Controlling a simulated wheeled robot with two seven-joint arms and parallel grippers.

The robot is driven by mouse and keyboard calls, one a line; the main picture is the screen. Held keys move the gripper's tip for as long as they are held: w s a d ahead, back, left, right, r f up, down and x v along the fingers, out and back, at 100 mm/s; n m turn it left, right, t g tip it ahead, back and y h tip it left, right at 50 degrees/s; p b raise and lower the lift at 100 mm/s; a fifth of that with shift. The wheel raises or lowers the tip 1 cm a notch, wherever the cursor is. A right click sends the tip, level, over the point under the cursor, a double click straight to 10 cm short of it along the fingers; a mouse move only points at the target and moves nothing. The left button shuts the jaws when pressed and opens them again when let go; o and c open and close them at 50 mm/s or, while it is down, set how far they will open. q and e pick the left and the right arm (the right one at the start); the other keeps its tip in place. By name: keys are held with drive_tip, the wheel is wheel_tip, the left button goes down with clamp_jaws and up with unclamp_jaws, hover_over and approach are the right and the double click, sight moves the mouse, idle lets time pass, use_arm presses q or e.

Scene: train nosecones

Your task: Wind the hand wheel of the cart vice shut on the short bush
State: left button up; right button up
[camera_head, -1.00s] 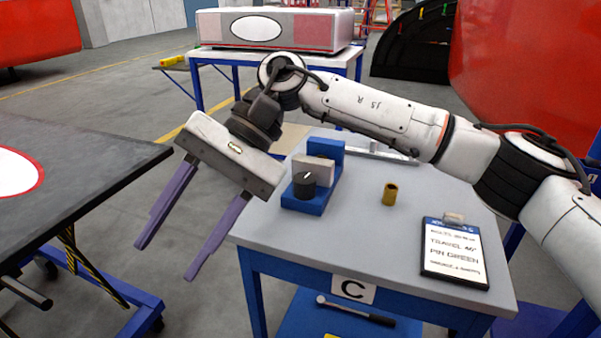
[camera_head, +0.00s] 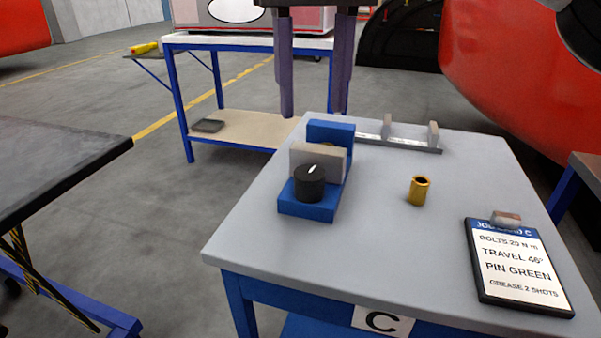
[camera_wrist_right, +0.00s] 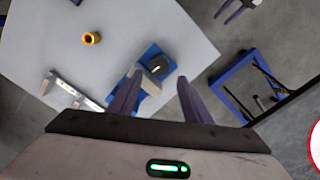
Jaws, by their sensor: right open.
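The cart vice (camera_head: 310,209) is a blue block with a blue end jaw (camera_head: 331,131), a grey jaw (camera_head: 318,159) and a black hand wheel (camera_head: 310,183) with a white mark. A brass bush (camera_head: 418,190) stands upright on the cart, apart from the vice. My right gripper (camera_head: 313,113) is open and empty, fingers pointing down, above and beyond the vice. In the right wrist view its fingers (camera_wrist_right: 160,80) flank the view of the vice (camera_wrist_right: 152,64). Part of my left gripper (camera_wrist_right: 238,10) shows at that view's top edge.
The grey cart top (camera_head: 400,250) carries a job card (camera_head: 515,265) at front right and a metal rail with uprights (camera_head: 400,145) at the back. A dark table (camera_head: 55,165) stands at left. A blue-framed table (camera_head: 250,44) stands behind. The cart's front middle is clear.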

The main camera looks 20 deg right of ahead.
sight(309, 172)
drive_tip(key=f+b, duration=0.1)
drive_tip(key=f, duration=0.2)
drive_tip(key=f+b, duration=0.2)
drive_tip(key=f, duration=0.2)
drive_tip(key=w+f+b, duration=0.1)
drive_tip(key=f, duration=0.3)
drive_tip(key=shift+f+b, duration=0.35)
drive_tip(key=shift+f, duration=0.1)
use_arm(q)
drive_tip(key=f, duration=0.2)
drive_tip(key=w+d+f, duration=0.1)
use_arm(e)
drive_tip(key=c, duration=0.8)
use_arm(q)
drive_tip(key=shift+r, duration=0.15)
